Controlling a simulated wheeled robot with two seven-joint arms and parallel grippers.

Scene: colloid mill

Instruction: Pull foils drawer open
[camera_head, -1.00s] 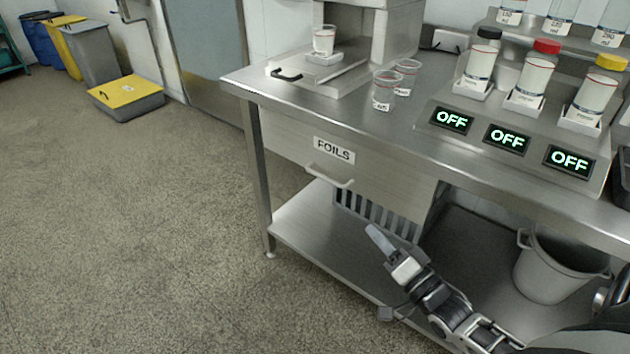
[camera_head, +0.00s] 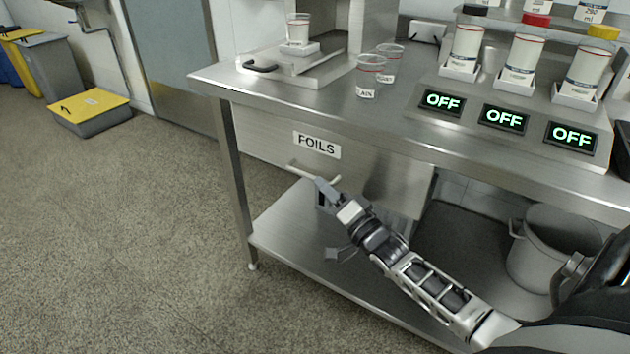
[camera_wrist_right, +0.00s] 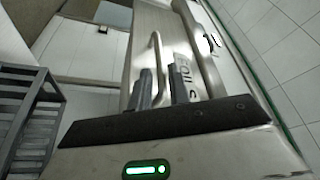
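The foils drawer (camera_head: 370,183) is a steel front under the tabletop, marked by a FOILS label (camera_head: 317,145), and looks closed. Its pale bar handle (camera_head: 303,171) sits below the label. My right gripper (camera_head: 323,188) reaches it from the lower right, and its fingers partly hide the handle. In the right wrist view my right gripper (camera_wrist_right: 162,88) has its two fingers apart, with the handle (camera_wrist_right: 156,50) running between them. A gap shows around the bar, so the fingers do not look closed on it. My left gripper is not in view.
The steel table (camera_head: 225,83) carries a scale, clear cups (camera_head: 369,76), and several containers behind OFF displays (camera_head: 503,117). A lower shelf (camera_head: 290,225) and a grey bucket (camera_head: 550,250) are beneath. The floor (camera_head: 120,230) in front of the drawer is clear at left.

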